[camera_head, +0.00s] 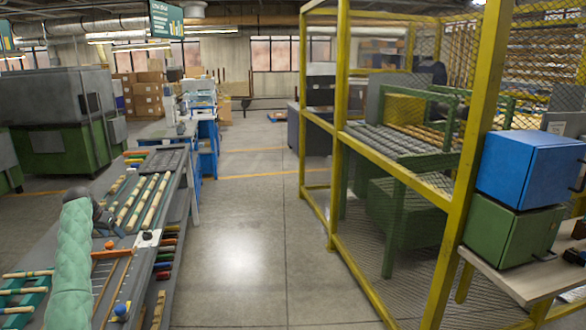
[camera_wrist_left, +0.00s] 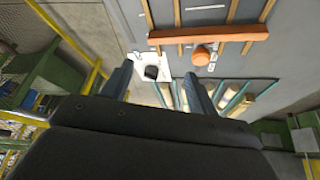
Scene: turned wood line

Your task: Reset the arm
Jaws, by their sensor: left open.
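My left arm, in a padded pale green sleeve (camera_head: 72,265), reaches over the workbench at the lower left of the head view. Its dark left gripper (camera_head: 108,222) is above the bench, beside the turned wooden rods. In the left wrist view the two fingers of the left gripper (camera_wrist_left: 159,72) are spread apart with nothing held between them. Beyond the fingertips are a white plate with a black knob (camera_wrist_left: 151,72) and an orange bar (camera_wrist_left: 210,34). My right gripper is not in view.
The grey bench (camera_head: 150,263) carries several pale wooden rods (camera_head: 143,203) and the orange bar (camera_head: 112,254). A yellow mesh cage (camera_head: 340,120) stands at right, near a blue box (camera_head: 530,167) on a green one. The floor (camera_head: 245,235) between is clear.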

